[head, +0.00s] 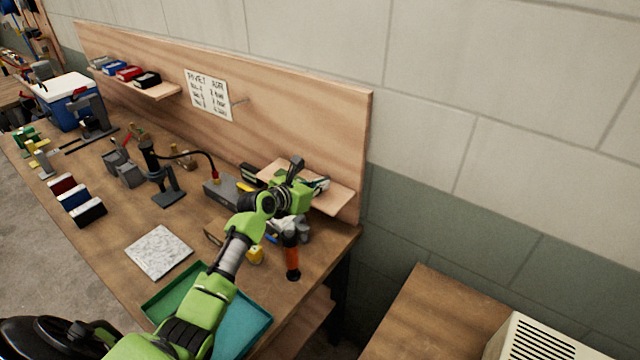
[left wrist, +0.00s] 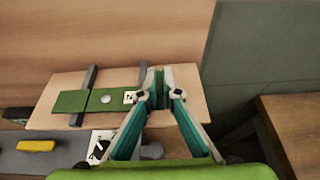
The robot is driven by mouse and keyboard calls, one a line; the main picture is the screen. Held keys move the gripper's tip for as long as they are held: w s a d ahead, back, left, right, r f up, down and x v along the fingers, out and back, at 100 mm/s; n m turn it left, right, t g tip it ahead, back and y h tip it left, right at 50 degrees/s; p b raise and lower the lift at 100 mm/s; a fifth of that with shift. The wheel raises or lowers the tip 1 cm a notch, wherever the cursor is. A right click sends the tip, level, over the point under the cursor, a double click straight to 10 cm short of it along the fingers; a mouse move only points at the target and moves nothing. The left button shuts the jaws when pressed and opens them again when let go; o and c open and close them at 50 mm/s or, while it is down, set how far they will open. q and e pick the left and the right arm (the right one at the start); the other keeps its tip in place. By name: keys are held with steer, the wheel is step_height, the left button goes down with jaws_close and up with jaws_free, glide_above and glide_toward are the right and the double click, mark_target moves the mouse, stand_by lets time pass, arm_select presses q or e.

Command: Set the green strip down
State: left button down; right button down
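The green strip (left wrist: 85,101) has a round silver spot and a small white label with black marks. In the left wrist view it lies across two dark bars on a small wooden shelf (left wrist: 205,108). My left gripper (left wrist: 158,88) is at the strip's right end, over the shelf. Its fingers are drawn close together with that end between them; the tips hide part of it. In the head view my left gripper (head: 318,185) reaches over the same shelf, and my arm hides most of the strip. My right gripper is not in view.
A wooden backboard (head: 330,130) stands behind the shelf.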

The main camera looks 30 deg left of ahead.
arm_select(q)
steer(key=shift+f, duration=0.15)
steer(key=c, duration=2.3)
jaws_free()
steer(key=shift+o, duration=0.3)
steer(key=shift+r, duration=0.25)
steer(key=b+v, duration=0.1)
steer(key=v, duration=1.1)
steer(key=shift+b, duration=0.3)
